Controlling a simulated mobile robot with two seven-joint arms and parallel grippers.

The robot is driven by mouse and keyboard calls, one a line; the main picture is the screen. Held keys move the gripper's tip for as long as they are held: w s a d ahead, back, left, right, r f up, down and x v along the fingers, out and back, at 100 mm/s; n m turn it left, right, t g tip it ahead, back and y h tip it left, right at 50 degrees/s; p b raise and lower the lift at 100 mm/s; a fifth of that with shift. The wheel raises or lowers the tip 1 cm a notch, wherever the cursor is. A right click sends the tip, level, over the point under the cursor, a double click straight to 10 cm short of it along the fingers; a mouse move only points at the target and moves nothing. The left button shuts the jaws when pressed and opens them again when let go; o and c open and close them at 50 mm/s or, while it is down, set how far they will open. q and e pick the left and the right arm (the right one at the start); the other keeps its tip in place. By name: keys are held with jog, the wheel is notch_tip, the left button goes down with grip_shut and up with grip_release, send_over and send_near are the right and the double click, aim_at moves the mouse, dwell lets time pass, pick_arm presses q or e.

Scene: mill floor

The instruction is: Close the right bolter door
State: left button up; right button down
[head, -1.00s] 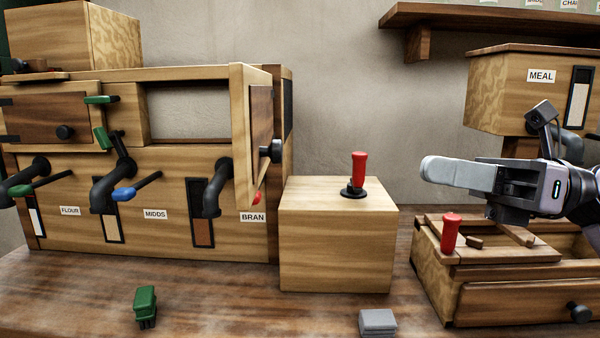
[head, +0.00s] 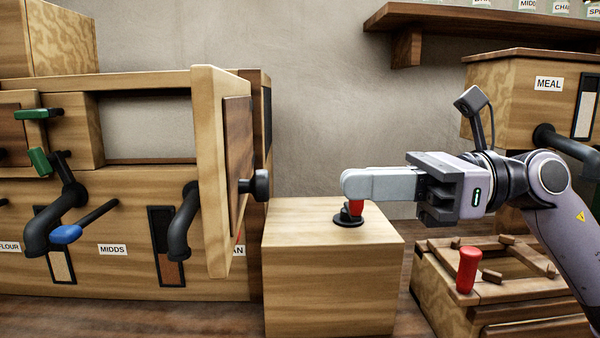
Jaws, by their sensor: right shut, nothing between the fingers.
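The right bolter door (head: 222,172) stands swung open toward me, hinged at the right end of the wooden bolter cabinet. Its dark round knob (head: 256,185) faces right. The opening (head: 148,125) to the left of the door is uncovered and shows the grey wall through it. My right gripper (head: 348,186) is shut and empty, pointing left, to the right of the knob and apart from it. Its fingers hide much of the red-handled lever (head: 356,208) on the wooden block; whether they touch it I cannot tell. My left gripper is out of view.
The wooden block (head: 330,270) stands right of the cabinet. Black spouts (head: 182,225) and a blue-tipped lever (head: 66,234) stick out from the cabinet front. A wooden box with a red handle (head: 468,268) and the MEAL bin (head: 510,100) are at right. A shelf (head: 480,25) hangs above.

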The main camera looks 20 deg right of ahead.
jog(key=p+x, duration=0.1)
jog(key=x, duration=0.6)
jog(key=shift+w+a, duration=0.1)
jog(key=shift+a, duration=0.05)
dwell(0.3)
